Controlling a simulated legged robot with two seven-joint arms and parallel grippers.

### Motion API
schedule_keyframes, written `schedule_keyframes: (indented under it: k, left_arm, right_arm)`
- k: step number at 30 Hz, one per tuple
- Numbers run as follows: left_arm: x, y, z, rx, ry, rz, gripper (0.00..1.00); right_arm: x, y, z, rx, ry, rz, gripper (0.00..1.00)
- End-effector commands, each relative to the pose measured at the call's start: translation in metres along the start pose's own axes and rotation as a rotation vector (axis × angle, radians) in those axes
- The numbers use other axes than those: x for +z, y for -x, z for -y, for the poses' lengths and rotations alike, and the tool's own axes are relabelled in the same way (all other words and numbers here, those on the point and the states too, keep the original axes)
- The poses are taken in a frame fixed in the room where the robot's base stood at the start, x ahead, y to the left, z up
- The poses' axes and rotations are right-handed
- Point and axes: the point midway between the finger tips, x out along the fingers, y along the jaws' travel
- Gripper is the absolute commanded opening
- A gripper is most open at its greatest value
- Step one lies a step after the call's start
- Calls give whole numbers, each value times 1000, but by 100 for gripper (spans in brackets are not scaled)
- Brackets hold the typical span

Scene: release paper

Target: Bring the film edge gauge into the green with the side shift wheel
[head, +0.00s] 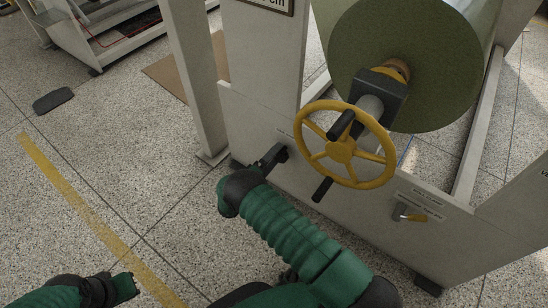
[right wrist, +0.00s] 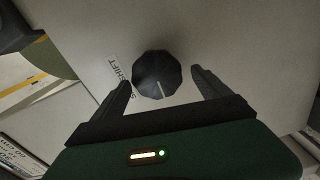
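A black faceted knob (right wrist: 157,75) with a white line sits on the pale panel in the right wrist view. The readable part of the label beside it says SHIFT. My right gripper (head: 274,158) is at this panel in the head view, its fingers open. In the right wrist view, one finger is on each side of the knob, with visible gaps. In the head view the fingers largely hide the knob. My left gripper (head: 130,286) is low at the left, away from the machine; its opening is unclear. I cannot make out the film edge gauge in either view.
A yellow handwheel (head: 341,150) with black handles stands out from the frame, right of my right gripper. Behind it is a large green roll (head: 420,60). A small yellow lever (head: 411,216) is lower right. The speckled floor at left is mostly clear.

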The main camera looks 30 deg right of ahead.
Motion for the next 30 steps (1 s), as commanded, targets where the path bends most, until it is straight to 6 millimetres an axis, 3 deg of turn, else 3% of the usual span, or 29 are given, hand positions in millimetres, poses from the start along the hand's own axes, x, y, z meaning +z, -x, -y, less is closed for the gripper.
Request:
schedule_keyframes:
  k: [6,10,24,30]
  left_arm:
    - [0,1,0,0,0,0,0]
    - [-2,10,0,0,0,0,0]
    - [-12,49,0,0,0,0,0]
    - [-12,52,0,0,0,0,0]
  right_arm:
    - [1,1,-1,2,1,3,87]
    - [0,16,-3,1,2,1,87]
    - [0,143,-2,0,2,0,87]
    - [-1,167,1,2,1,1,87]
